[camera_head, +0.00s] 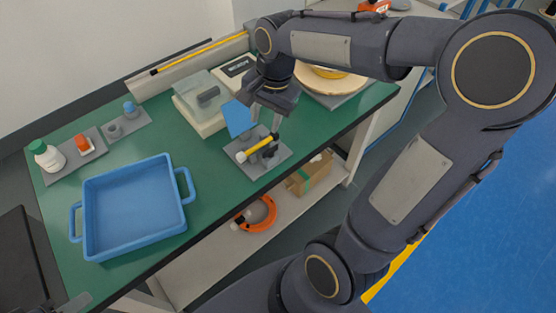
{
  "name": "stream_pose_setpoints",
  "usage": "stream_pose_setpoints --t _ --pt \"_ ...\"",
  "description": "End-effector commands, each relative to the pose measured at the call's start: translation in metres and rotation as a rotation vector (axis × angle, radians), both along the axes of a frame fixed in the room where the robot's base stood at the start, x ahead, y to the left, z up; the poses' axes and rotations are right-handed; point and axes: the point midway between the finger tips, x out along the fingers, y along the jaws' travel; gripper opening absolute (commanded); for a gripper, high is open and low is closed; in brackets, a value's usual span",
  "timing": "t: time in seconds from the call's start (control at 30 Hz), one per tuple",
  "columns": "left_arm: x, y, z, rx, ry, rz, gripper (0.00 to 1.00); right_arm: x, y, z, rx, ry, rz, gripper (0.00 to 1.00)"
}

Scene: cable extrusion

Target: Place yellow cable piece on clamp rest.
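The yellow cable piece (260,146) is short, with a white end at lower left and a dark end at upper right. It lies slantwise over the dark clamp on a grey base plate (251,170) near the bench's front edge. Whether it rests fully on the clamp rest is hard to tell. My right gripper (267,117) points down just above the cable piece, fingers apart, with nothing visible between them. A grey tip at the lower left edge (75,303) seems to be part of my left gripper; its opening is not readable.
A blue tray (134,250) stands on the green bench at left. A blue panel (237,118) stands behind the clamp. A clear-lidded box (202,125), a scale (236,68) and a round wooden spool (345,84) stand behind. A long yellow cable (200,50) runs along the back.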

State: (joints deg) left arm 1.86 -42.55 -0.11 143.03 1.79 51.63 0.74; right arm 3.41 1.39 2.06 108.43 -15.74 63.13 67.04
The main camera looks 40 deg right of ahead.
Motion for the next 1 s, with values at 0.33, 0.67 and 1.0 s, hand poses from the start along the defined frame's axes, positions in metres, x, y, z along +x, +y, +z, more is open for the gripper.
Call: stream_pose_setpoints --t 0.33,0.67,1.0 --pt "0.000 0.000 0.000 0.000 0.000 0.000 0.35 -0.133 0.047 0.007 -0.031 -0.437 0.727 0.37" --pt "0.000 0.000 0.000 0.000 0.000 0.000 0.35 -0.154 0.062 -0.003 -0.081 -0.547 0.896 0.37" --pt "0.000 0.000 0.022 0.000 -0.001 0.000 0.35 -0.154 0.061 0.019 -0.081 -0.544 0.894 0.37"
